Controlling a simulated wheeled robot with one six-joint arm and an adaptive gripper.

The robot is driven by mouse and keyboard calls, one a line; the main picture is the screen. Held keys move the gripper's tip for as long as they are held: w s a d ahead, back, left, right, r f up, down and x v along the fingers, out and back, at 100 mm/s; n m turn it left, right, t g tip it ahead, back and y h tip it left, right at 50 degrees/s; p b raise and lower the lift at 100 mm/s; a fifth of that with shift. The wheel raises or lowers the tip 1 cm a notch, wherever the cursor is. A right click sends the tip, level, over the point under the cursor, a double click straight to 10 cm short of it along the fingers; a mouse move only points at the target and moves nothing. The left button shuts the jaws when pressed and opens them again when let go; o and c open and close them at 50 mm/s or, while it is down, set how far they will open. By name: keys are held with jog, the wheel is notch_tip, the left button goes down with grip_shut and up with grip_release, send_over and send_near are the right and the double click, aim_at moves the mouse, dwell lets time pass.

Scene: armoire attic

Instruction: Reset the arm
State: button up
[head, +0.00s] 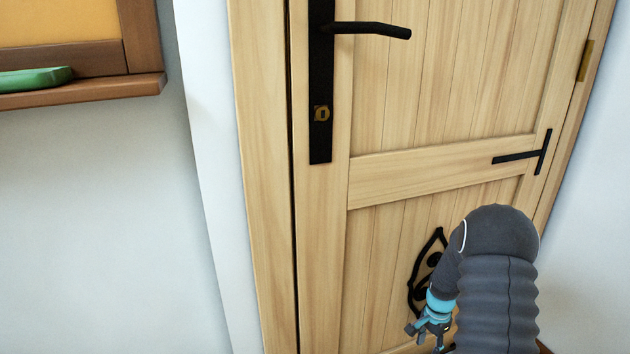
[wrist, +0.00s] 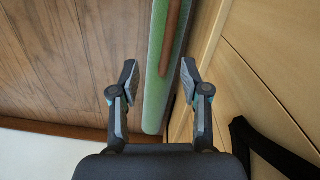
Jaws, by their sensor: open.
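My gripper (head: 430,328) hangs low in front of the wooden door (head: 440,90), at the lower right of the head view. My arm bends down to it and hides part of the door. In the wrist view my gripper (wrist: 159,75) is open, with its two fingers apart. Nothing is clasped between them. A long green thing (wrist: 153,100) with a brown strip shows beyond the gap between the fingers. I cannot tell how far it is from the fingertips.
A black curled ornament (head: 414,282) is beside my arm. A brown ledge (head: 85,94) holds a green object (head: 35,79). Wooden planks (wrist: 60,60) fill the wrist view's left.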

jog(key=s+a+r+n+t+p, duration=0.2)
jog(key=s+a+r+n, duration=0.2)
jog(key=s+r, duration=0.5)
jog(key=s+a+r+n+t+p, duration=0.2)
jog(key=s+a+r, duration=0.5)
jog(key=r, duration=1.4)
jog(key=s+a+r+n+t+p, duration=0.2)
jog(key=s+a+r+n+p, duration=0.2)
jog(key=s+r, duration=0.9)
notch_tip(320, 180, up, 2)
jog(key=shift+s+a+r+n, duration=0.1)
jog(key=shift+s+a+n, duration=0.05)
jog(key=shift+a+n, duration=0.8)
jog(key=shift+d, duration=0.2)
